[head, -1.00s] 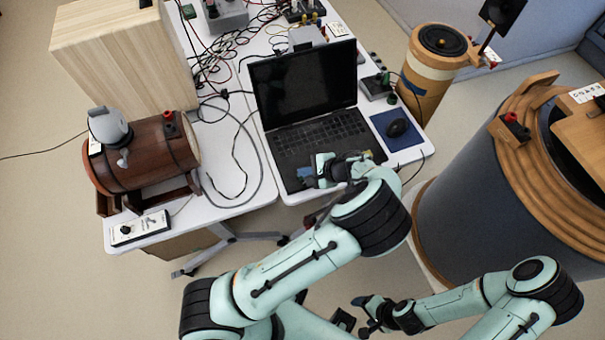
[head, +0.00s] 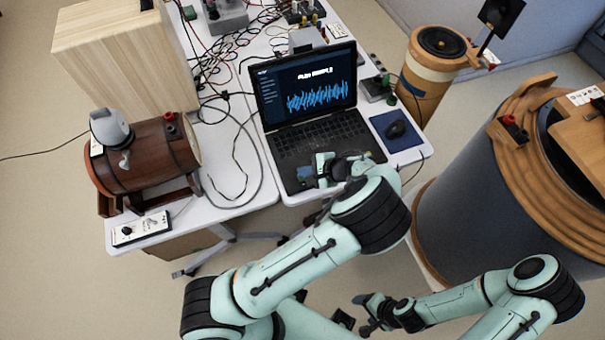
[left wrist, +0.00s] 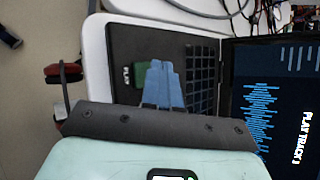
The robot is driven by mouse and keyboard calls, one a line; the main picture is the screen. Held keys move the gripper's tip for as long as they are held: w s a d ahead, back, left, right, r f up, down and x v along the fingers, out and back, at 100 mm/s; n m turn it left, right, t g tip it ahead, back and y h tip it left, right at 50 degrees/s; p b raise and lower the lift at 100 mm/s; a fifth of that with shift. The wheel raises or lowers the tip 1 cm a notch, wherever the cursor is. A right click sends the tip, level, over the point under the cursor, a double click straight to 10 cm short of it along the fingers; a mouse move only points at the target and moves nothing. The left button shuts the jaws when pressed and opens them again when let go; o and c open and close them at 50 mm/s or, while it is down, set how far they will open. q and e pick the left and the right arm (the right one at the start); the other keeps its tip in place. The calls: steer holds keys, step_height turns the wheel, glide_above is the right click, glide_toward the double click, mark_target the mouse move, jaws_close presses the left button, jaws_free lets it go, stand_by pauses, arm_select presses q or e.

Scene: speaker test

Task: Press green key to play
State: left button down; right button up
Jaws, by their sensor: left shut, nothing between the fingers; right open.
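A laptop (head: 310,138) lies open on the white table. Its screen (head: 306,85) is lit, with a blue waveform and a white title; the left wrist view shows it at the right edge. The green key (left wrist: 142,72), beside a small white label, is on the laptop's dark deck in the left wrist view. My left gripper (head: 306,173) is over the front of the laptop. Its blue fingertips (left wrist: 162,68) are together and empty, at the green key and partly covering it. I cannot tell whether they touch it. My right gripper (head: 362,314) is open and empty, low over the floor.
A mouse (head: 396,128) on a blue pad (head: 390,138) is right of the laptop. A wooden barrel (head: 150,158) and a switch box (head: 140,228) are at the left. Cables run behind the laptop. A big dark drum (head: 470,220) stands at the right.

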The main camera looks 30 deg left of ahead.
arm_select(q)
steer(key=shift+r+p, duration=0.7)
steer(key=shift+r, duration=0.65)
step_height(320, 180, up, 3)
steer(key=shift+r+p, duration=0.15)
steer(key=shift+p, duration=0.55)
arm_select(e)
steer(key=w+r, duration=0.3)
steer(key=shift+w+r, duration=0.25)
steer(key=shift+r, duration=0.15)
steer(key=shift+s, duration=0.1)
